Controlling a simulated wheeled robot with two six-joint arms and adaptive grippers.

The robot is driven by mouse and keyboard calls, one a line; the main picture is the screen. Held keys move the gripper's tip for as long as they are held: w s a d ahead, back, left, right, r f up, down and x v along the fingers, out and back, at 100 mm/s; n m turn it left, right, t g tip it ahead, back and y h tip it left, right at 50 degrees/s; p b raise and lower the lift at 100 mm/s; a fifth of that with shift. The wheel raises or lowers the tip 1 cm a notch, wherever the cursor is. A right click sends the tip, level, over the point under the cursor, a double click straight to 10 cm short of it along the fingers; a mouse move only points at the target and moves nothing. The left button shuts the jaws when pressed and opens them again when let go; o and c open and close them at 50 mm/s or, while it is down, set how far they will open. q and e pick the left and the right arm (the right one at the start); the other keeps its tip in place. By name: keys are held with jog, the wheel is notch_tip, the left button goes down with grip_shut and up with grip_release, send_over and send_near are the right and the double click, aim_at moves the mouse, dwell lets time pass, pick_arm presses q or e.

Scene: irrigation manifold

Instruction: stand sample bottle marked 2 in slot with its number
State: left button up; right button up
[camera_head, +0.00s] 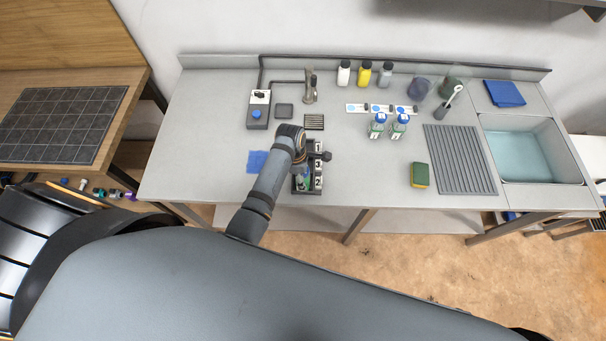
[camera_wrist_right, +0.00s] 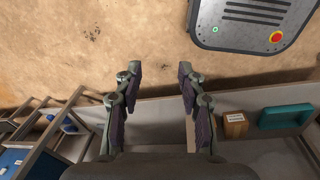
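A dark rack (camera_head: 293,186) with white number plates stands near the counter's front edge, partly hidden by my left arm. A bottle with green on it (camera_head: 305,184) shows in the rack's front part; its number cannot be read. Two blue-capped sample bottles, a left one (camera_head: 377,127) and a right one (camera_head: 399,127), stand upright on the counter to the right; their numbers are too small to read. My left gripper (camera_head: 323,157) is over the rack, its fingers too small and dark to judge. My right gripper (camera_wrist_right: 160,85) is open and empty, above the floor.
A sponge (camera_head: 419,175), a ribbed drain mat (camera_head: 460,160) and a sink (camera_head: 532,150) lie to the right. White, yellow and grey bottles (camera_head: 364,74) stand at the back. A blue cloth (camera_head: 257,161) lies left of the rack. The counter between rack and sponge is clear.

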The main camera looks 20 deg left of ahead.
pick_arm(q)
jog(key=shift+r, duration=0.1)
jog(key=shift+s+r, duration=0.1)
jog(key=shift+r, duration=0.5)
jog(key=r+b, duration=0.1)
jog(key=r, duration=0.2)
jog(key=a+r+b, duration=0.1)
jog(key=r, duration=0.6)
jog(key=shift+s+a+r+b, duration=0.2)
jog(key=shift+a+b, duration=0.1)
jog(key=shift+b, duration=0.1)
jog(key=shift+r, duration=0.35)
pick_arm(e)
jog(key=f, duration=0.1)
jog(key=w+f, duration=0.1)
jog(key=shift+w+a+f, duration=0.2)
jog(key=shift+a+f, duration=0.05)
jog(key=shift+f, duration=0.15)
jog(key=shift+d, duration=0.15)
